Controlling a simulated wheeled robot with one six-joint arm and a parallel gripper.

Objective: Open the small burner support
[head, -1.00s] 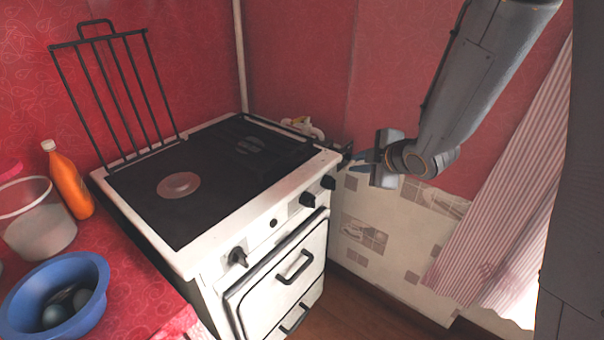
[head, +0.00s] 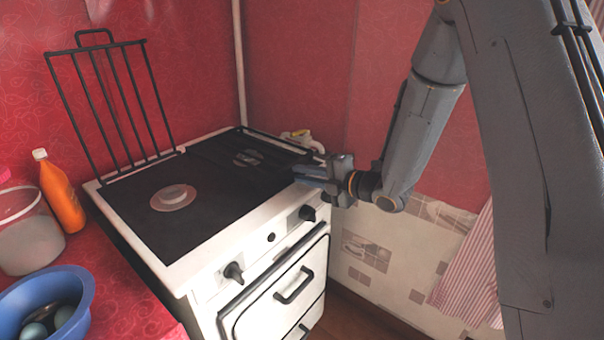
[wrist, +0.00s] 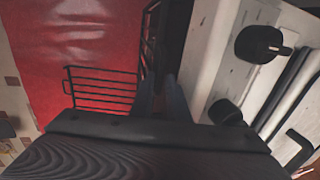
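The small burner support (head: 278,141) is a black wire grate lying flat over the right side of the stove top, above the small burner (head: 247,158). My gripper (head: 305,176) is at the right front corner of the stove, beside the support's right end. In the wrist view, the fingers (wrist: 161,98) are close together with a dark narrow gap between them. I cannot tell whether a bar of the support is between them.
A larger grate (head: 112,106) stands upright at the stove's left back. Knobs (head: 233,272) and oven handles line the stove front. An orange bottle (head: 60,192), a bucket (head: 27,238) and a blue bowl (head: 75,292) stand on the left counter. A pipe with a yellow valve (head: 300,134) is behind the stove.

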